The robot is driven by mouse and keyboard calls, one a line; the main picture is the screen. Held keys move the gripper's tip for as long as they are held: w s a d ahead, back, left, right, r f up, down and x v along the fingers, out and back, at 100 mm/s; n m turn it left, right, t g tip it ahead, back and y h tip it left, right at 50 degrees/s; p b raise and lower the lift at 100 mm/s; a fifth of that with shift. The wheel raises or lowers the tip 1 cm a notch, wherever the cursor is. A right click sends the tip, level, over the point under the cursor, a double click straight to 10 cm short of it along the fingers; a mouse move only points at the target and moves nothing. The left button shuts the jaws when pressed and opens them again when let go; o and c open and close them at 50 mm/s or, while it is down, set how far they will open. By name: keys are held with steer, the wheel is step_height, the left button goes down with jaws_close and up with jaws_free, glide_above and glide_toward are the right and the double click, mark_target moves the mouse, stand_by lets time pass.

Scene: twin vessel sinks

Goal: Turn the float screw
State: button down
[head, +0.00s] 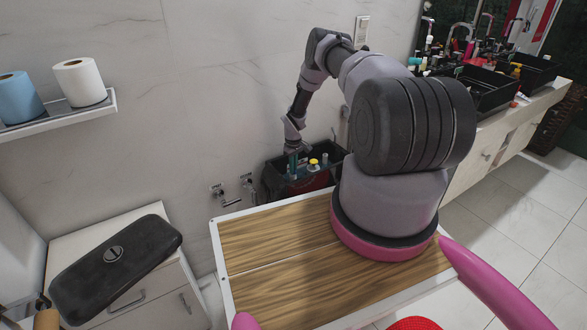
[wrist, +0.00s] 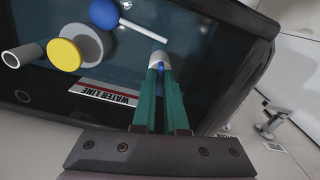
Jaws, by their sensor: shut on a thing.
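An open dark toilet tank (head: 272,182) stands against the wall in the head view; its inside fills much of the wrist view. My gripper (wrist: 159,72) points into the tank with its green fingers close together. They are shut on a small white-topped part with blue below, seemingly the float screw (wrist: 158,59), mostly hidden between the fingers. A blue round float (wrist: 103,13) with a white rod (wrist: 143,32) lies just beyond the fingertips. In the head view my gripper (head: 292,172) is at the tank's left part, too small to show the grip.
A yellow-topped valve (wrist: 63,53) with a grey disc and a pale open tube (wrist: 20,56) stand left of the fingers. A WATER LINE label (wrist: 105,93) is on the near wall. The tank's right wall (wrist: 245,75) is close. A black lid (head: 115,268) lies on a cabinet.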

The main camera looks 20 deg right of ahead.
steer(key=c, duration=1)
jaws_free()
steer(key=shift+o, duration=0.2)
step_height(320, 180, up, 11)
steer(key=shift+f, duration=0.1)
